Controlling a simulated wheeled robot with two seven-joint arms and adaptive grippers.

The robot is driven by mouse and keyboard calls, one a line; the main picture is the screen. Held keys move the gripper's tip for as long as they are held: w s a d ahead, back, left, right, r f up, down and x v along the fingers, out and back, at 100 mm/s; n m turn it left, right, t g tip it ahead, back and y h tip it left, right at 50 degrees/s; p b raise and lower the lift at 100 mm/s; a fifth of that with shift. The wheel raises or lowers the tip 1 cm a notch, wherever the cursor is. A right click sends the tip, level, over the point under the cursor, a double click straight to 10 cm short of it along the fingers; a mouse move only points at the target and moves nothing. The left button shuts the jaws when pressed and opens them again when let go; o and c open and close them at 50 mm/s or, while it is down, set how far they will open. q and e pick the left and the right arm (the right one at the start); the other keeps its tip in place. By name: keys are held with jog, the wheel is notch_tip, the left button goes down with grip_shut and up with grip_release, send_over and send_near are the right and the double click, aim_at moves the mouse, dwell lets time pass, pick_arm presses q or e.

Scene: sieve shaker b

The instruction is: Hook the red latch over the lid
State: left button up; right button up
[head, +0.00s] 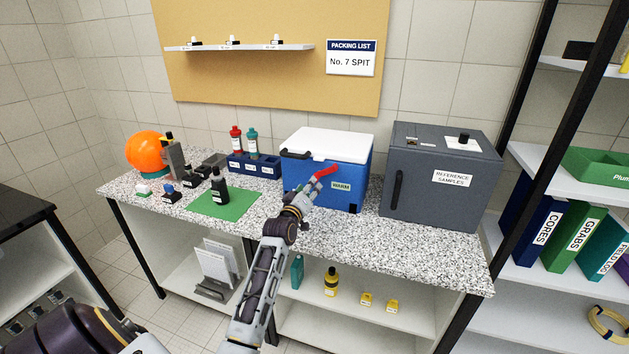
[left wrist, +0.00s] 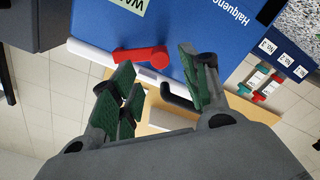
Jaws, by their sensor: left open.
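The blue cooler box (head: 305,187) stands on the bench with its white lid (head: 330,143) down. The red latch (head: 328,170) is on the box's front and points sideways to the right, just below the lid's rim. My left gripper (head: 312,188) is open in front of the latch. Its fingers (left wrist: 158,72) stand apart with the latch just beyond the tips; contact cannot be told. My right gripper is not in view.
A black handle (head: 296,154) sits at the lid's left. A grey Reference Samples cabinet (head: 440,180) stands close on the right. A blue bottle rack (head: 254,166) and a green mat (head: 225,202) are to the left. The bench front (head: 385,240) is clear.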

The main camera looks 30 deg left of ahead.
aim_at(324, 173)
pick_arm(q)
jog(key=x, duration=0.6)
jog(key=shift+w, duration=0.3)
jog(key=shift+c, duration=0.5)
grip_shut()
